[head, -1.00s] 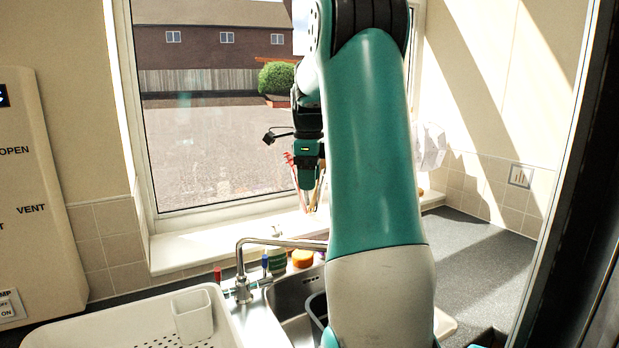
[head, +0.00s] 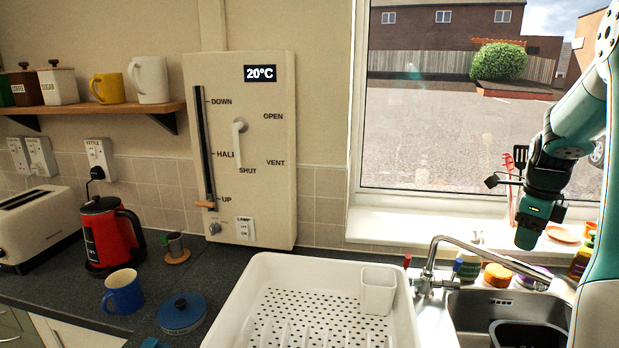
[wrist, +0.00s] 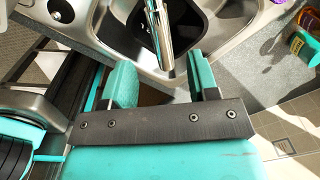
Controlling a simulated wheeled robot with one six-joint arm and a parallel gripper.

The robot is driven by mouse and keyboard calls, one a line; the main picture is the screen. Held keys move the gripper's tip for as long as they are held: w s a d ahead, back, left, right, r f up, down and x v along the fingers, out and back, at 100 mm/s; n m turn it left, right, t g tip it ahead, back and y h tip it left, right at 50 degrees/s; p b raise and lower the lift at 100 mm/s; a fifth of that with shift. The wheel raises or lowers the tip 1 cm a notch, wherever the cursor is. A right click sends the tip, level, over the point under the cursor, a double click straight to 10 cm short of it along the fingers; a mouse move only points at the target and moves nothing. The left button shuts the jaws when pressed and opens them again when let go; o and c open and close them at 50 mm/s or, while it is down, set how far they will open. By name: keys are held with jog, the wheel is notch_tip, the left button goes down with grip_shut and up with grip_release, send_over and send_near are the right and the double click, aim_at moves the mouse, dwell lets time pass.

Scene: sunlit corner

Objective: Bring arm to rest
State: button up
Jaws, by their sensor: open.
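My gripper (head: 527,238) shows at the right of the head view, in front of the window and above the sink area. It hangs down from my teal arm, slightly tilted, with the window sill behind it. In the wrist view my gripper (wrist: 165,82) has its two teal fingers well apart, with nothing held between them. Part of my arm is cut off by the right edge of the head view.
The tap (head: 430,270) and its spout rise beside the sink (head: 468,304) below my gripper. A white drainer (head: 262,275) fills the middle counter. A red kettle (head: 103,237) and blue mug (head: 123,292) stand left. Bottles and jars line the sill side.

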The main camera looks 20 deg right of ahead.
aim_at(519, 262)
notch_tip(519, 262, down, 8)
jog(key=shift+d+r+p, duration=0.15)
jog(key=shift+r+p, duration=0.05)
jog(key=shift+p, duration=0.5)
jog(key=shift+f, duration=0.1)
